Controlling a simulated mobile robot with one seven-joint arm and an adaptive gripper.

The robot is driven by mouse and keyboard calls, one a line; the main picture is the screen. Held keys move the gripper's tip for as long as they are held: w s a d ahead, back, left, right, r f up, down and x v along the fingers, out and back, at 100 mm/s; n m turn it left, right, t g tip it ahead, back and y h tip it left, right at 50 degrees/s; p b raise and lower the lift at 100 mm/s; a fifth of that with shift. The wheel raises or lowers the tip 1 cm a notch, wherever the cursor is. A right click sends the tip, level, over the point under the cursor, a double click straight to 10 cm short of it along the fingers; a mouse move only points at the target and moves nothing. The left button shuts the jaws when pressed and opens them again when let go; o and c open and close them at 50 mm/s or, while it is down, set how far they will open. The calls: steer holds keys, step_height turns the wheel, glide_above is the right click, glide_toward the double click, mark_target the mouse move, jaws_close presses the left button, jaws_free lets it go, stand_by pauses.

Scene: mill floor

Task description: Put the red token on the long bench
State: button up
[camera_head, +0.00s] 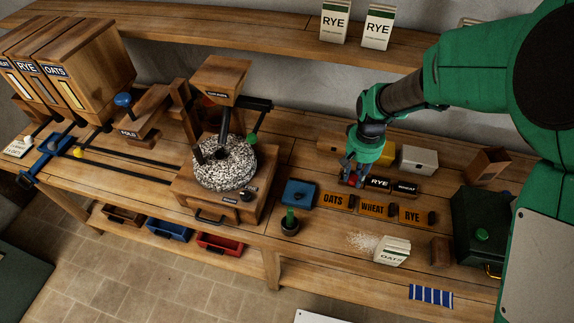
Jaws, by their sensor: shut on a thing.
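My gripper (355,177) reaches down over the right part of the long bench (300,165). It is shut on a small red token (351,183), which shows only partly between the fingers. The token is just left of the black RYE label piece (378,184), at the left end of a row of black pieces. The fingers hide most of the token, and I cannot tell whether it touches the surface beneath.
Orange OATS (337,202), WHEAT and RYE plates lie in front of my gripper. A blue box (298,193) is to the left, a white box (418,160) behind right. A stone mill (224,165) stands left.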

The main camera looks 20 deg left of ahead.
steer(key=s+a, duration=0.3)
steer(key=s, duration=0.2)
steer(key=shift+n, duration=0.3)
steer(key=f, duration=0.8)
steer(key=shift+w+d+f, duration=0.3)
steer(key=shift+w, duration=0.1)
steer(key=shift+w, duration=0.15)
steer(key=b, duration=0.2)
glide_above(331, 174)
steer(key=shift+s+d+f, duration=0.15)
steer(key=shift+s+f, duration=0.3)
steer(key=shift+f, duration=0.2)
steer(key=shift+w+a+f, duration=0.1)
steer(key=shift+w+a, duration=0.1)
steer(key=shift+w, duration=0.3)
steer(key=shift+f, duration=1.75)
steer(key=shift+s+f, duration=0.1)
